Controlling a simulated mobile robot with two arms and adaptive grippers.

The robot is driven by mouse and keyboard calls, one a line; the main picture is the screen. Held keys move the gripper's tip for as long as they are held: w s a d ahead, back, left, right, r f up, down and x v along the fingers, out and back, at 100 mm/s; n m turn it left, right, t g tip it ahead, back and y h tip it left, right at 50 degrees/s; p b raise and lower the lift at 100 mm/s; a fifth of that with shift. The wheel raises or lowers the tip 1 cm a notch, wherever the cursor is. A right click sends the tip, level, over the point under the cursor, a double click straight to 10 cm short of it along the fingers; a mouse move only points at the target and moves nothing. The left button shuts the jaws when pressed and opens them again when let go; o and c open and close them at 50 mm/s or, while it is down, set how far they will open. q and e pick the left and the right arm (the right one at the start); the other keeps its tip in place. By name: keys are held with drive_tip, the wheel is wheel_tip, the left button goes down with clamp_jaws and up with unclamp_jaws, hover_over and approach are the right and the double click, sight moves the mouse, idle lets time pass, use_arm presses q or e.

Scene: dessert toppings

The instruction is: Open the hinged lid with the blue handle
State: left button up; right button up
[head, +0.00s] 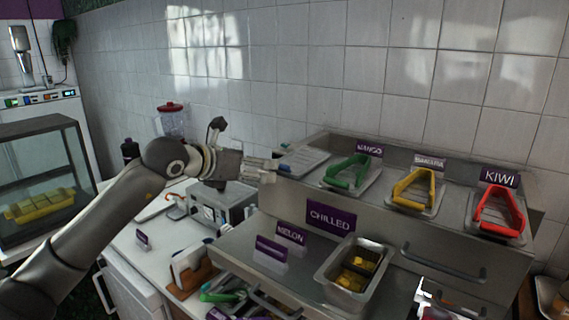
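Lids with green (348,173), yellow (413,188) and red (499,210) handles lie shut along the raised steel topping station. A grey lid (303,160) at the station's left end shows no clear blue handle; only a small teal bit shows at its far left edge. My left gripper (270,170) is beside this lid's left front edge, with its fingers pointing right towards it. Whether the fingers touch the lid or hold anything is too small to tell. My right gripper cannot be made out.
A steel pan (326,277) with yellow pieces and a CHILLED sign (331,217) stand on the lower shelf. A steel appliance (222,207) is below my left wrist. A blender (172,122) stands behind my arm. The tiled wall closes off the back.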

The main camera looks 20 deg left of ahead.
use_arm(q)
drive_tip(key=p+x, duration=0.5)
drive_tip(key=x, duration=0.5)
drive_tip(key=shift+w+a, duration=0.25)
drive_tip(key=shift+a, duration=0.05)
drive_tip(key=shift+c, duration=0.4)
drive_tip(key=c, duration=1.5)
